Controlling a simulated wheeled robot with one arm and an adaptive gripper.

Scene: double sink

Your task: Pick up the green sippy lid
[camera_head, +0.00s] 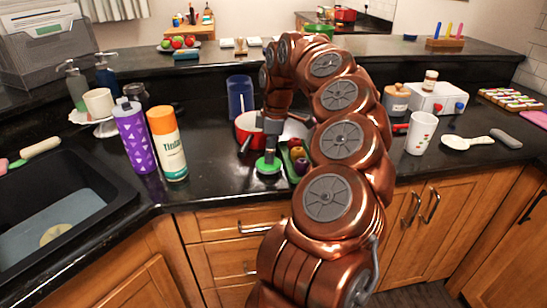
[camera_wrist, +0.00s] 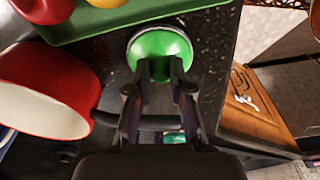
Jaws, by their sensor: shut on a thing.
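The green sippy lid (camera_head: 268,166) is a round, bright green dome with a pale rim, near the front edge of the dark counter. In the wrist view the lid (camera_wrist: 160,50) sits between my two fingertips. My gripper (camera_head: 270,150) points down from above and is shut on the lid; in the wrist view my gripper (camera_wrist: 162,72) has a finger on each side of it. Whether the lid touches the counter is hard to tell.
A red pot (camera_head: 245,126) with a white inside stands just behind the lid; it shows large in the wrist view (camera_wrist: 50,85). A green tray (camera_wrist: 110,22) with fruit-like things is close beside the lid. An orange-capped bottle (camera_head: 168,145) and purple bottle (camera_head: 136,140) stand to the left.

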